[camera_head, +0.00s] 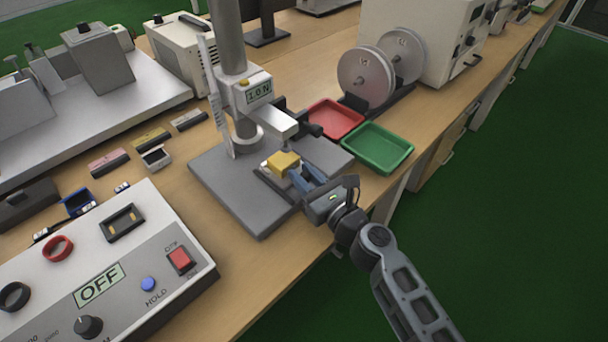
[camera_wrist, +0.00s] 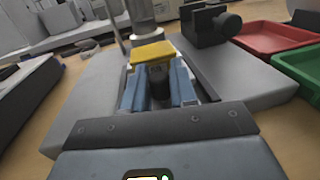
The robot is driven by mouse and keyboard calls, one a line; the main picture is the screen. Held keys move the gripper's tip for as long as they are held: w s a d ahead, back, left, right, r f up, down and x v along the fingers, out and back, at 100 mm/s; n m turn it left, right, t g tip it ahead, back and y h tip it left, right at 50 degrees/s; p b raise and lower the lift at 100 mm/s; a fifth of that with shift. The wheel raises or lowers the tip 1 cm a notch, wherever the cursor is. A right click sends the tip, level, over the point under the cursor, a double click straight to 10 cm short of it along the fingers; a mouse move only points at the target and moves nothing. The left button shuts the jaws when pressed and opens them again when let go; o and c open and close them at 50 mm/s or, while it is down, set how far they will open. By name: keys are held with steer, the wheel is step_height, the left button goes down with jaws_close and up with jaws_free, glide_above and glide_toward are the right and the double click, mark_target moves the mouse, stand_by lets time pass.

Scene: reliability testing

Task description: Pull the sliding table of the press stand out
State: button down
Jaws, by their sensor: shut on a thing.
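The press stand has a grey base plate (camera_head: 240,205), a column (camera_head: 228,45) and a head with a small display reading "10N" (camera_head: 258,92). The sliding table, topped by a yellow block (camera_head: 284,161), sits low on the base in front of the column. My gripper (camera_head: 305,180) reaches in from the front right and is shut at the front of the sliding table. In the wrist view the blue fingers (camera_wrist: 159,90) close around a dark knob (camera_wrist: 159,82) just in front of the yellow block (camera_wrist: 152,52). The fingers hide part of the knob and table.
A red tray (camera_head: 335,118) and a green tray (camera_head: 378,148) lie right of the stand, near two grey spools (camera_head: 366,76). A control box showing "OFF" (camera_head: 100,285) stands at the front left. Open space lies beyond the bench's front edge.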

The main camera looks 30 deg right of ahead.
steer(key=s+d, duration=0.1)
steer(key=s, duration=0.4)
steer(key=s+d, duration=0.1)
steer(key=s, duration=0.1)
steer(key=shift+s+d, duration=0.3)
steer(key=shift+s, duration=0.1)
steer(key=c, duration=1)
jaws_free()
steer(key=shift+c, duration=0.2)
steer(key=s+d+b, duration=0.1)
steer(key=s+b, duration=0.1)
steer(key=s, duration=0.5)
steer(key=shift+s, duration=0.35)
steer(key=shift+d, duration=0.1)
